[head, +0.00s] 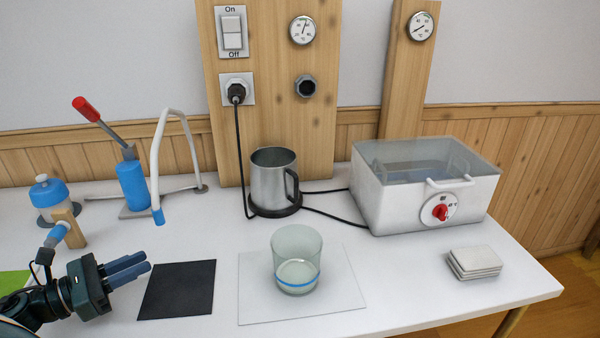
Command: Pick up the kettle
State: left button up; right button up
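The kettle (272,180) is a grey metal jug with a dark handle on its right side. It stands upright on a round black base (275,209) at the back middle of the table, in front of the wooden panel. My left gripper (147,262) is at the lower left, well apart from the kettle, with its blue-grey fingers pointing right. The fingers lie close together in this view, and I cannot tell whether they are open or shut. No object shows between them. My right gripper is not in view.
A glass jar (298,245) stands on a pale mat (345,293) in front of the kettle. A black mat (178,290) lies left of it. A white water bath (425,200) is at right. A blue pump (133,185) is at left. Black cords run beside the kettle.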

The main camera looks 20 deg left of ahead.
aim_at(275, 179)
jog(key=i+l, duration=0.65)
jog(key=i, duration=0.1)
